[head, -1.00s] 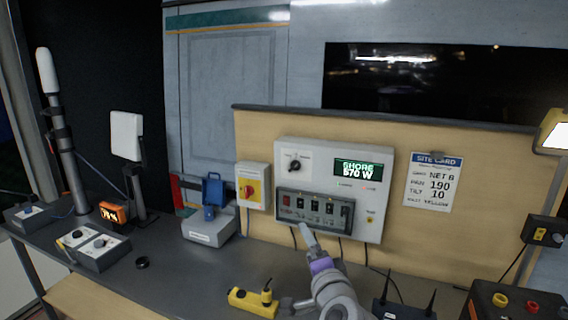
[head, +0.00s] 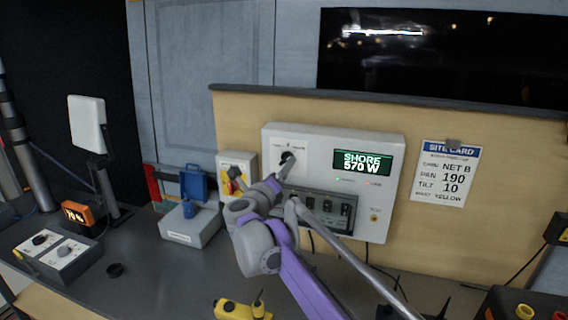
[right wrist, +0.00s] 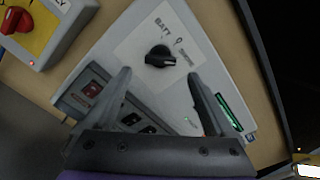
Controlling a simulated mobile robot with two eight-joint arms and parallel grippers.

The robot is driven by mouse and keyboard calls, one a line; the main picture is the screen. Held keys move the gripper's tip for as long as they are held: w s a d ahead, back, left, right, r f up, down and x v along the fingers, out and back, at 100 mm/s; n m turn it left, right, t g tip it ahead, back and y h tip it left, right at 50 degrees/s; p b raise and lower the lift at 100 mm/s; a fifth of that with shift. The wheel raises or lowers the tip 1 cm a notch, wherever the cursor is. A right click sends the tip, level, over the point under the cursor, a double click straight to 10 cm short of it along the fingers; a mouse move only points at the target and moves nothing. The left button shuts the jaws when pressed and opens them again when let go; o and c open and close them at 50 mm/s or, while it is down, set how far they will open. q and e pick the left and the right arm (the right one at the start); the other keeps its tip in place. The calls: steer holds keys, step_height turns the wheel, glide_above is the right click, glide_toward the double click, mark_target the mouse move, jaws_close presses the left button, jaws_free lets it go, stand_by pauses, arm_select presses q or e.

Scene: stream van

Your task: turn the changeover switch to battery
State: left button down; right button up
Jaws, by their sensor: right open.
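The changeover switch is a black knob (head: 287,158) on the upper left of a white power panel (head: 325,142). In the right wrist view the knob (right wrist: 159,56) lies between the labels BATT and SHORE, with its white mark toward SHORE. The panel's display (head: 362,162) reads SHORE 570 W. My right gripper (right wrist: 159,73) is open, its two fingers pointing at the panel on either side of the knob's line, tips a little short of it. I see no contact. In the head view my right gripper (head: 281,173) partly hides the knob's surroundings. My left gripper is not in view.
A yellow panel with a red rotary switch (head: 235,173) is just left of the power panel. A dark row of switches (head: 328,208) sits below the knob, partly behind my arm. A grey box with a blue part (head: 190,225) stands on the bench to the left.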

mark_target(286, 160)
steer(key=shift+x, duration=2.05)
steer(key=c, duration=1.4)
steer(key=shift+p, duration=0.3)
steer(key=shift+r+n, duration=0.2)
steer(key=shift+n, duration=4.3)
steer(key=shift+r+n, duration=0.2)
steer(key=shift+n, duration=4.3)
